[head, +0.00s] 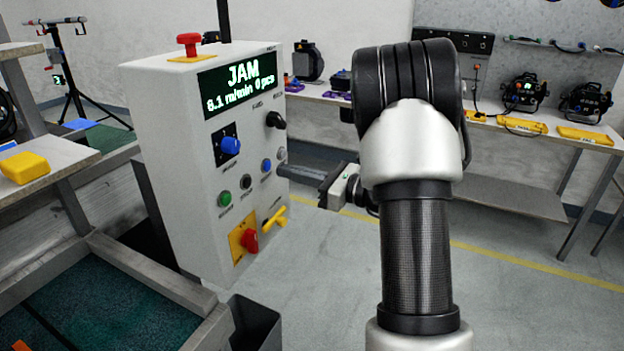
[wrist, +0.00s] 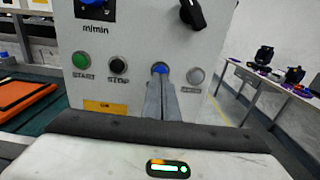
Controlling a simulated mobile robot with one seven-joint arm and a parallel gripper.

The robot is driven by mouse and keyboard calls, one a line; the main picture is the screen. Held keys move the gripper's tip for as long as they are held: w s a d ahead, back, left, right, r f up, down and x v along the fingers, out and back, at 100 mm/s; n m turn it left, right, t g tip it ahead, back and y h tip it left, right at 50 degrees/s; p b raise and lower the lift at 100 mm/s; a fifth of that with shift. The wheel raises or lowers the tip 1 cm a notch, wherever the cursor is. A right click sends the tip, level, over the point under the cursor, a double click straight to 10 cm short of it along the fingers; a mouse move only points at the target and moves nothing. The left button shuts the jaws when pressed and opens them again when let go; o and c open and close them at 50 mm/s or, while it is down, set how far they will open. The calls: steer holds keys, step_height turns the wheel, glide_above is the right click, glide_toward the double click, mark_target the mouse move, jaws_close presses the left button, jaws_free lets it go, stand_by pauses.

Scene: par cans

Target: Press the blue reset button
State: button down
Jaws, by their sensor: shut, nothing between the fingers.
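The blue button (head: 266,165) sits on the front of a light grey control box (head: 180,190), in a row with other buttons. In the wrist view the blue button (wrist: 159,68) shows just above my fingertips, which cover its lower part and label. My gripper (head: 281,171) is shut and empty, its fingers pointing at the panel just right of the blue button in the head view. It also shows in the wrist view (wrist: 160,80). I cannot tell whether the fingertips touch the button. The display (head: 238,84) reads JAM, 8.1 m/min, 0 pcs.
A green START button (wrist: 81,60), a black STOP button (wrist: 118,66) and a grey button (wrist: 196,75) flank it. A black knob (head: 275,120) is above; a red-and-yellow switch (head: 247,240) and yellow handle (head: 275,217) are below. Open floor lies right of the box.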

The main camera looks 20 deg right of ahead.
mark_target(267, 166)
steer(key=shift+x, duration=1.2)
